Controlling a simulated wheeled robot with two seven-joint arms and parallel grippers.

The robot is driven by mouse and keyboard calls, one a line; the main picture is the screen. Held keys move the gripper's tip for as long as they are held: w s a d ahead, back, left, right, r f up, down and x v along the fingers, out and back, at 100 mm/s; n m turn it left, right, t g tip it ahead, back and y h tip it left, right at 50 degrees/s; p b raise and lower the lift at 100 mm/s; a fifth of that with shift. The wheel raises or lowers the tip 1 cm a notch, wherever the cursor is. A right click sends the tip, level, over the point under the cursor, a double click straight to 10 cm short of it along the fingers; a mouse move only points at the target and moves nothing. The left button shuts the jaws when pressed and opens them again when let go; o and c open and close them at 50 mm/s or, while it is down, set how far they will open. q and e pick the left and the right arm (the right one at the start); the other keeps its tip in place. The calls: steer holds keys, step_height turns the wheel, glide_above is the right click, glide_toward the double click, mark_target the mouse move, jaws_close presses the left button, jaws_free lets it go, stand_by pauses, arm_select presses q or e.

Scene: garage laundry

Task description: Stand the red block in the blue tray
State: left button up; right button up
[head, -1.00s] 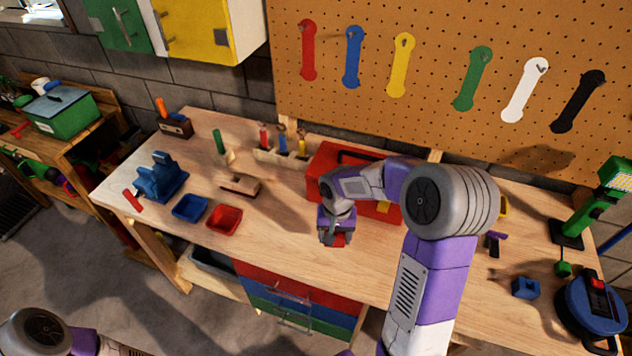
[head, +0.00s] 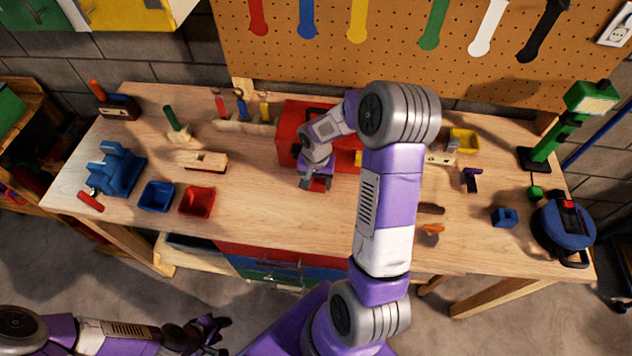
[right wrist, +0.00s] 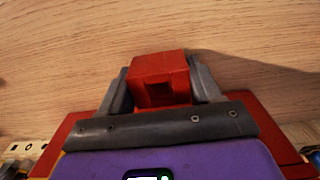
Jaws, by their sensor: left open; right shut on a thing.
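The red block (right wrist: 160,78) is held between the two grey fingers of my right gripper (right wrist: 160,90) in the right wrist view, with a square recess showing in its face. In the head view my right gripper (head: 316,183) is over the middle of the bench, in front of the red toolbox, and the red block (head: 319,185) shows only in part at its fingers. The blue tray (head: 156,196) lies to the left on the bench and looks empty. My left gripper (head: 213,335) is open and empty, low in front of the bench, far from the tray.
A red tray (head: 197,201) sits just right of the blue tray. A blue vise (head: 117,169) stands to its left, with a wooden plane (head: 204,161) behind. The red toolbox (head: 292,130) is behind my right gripper. Bench surface between red tray and gripper is clear.

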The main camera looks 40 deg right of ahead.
steer(key=shift+w+f, duration=0.1)
steer(key=shift+f, duration=0.45)
steer(key=shift+f, duration=0.1)
steer(key=o, duration=1.1)
steer(key=shift+c, duration=0.2)
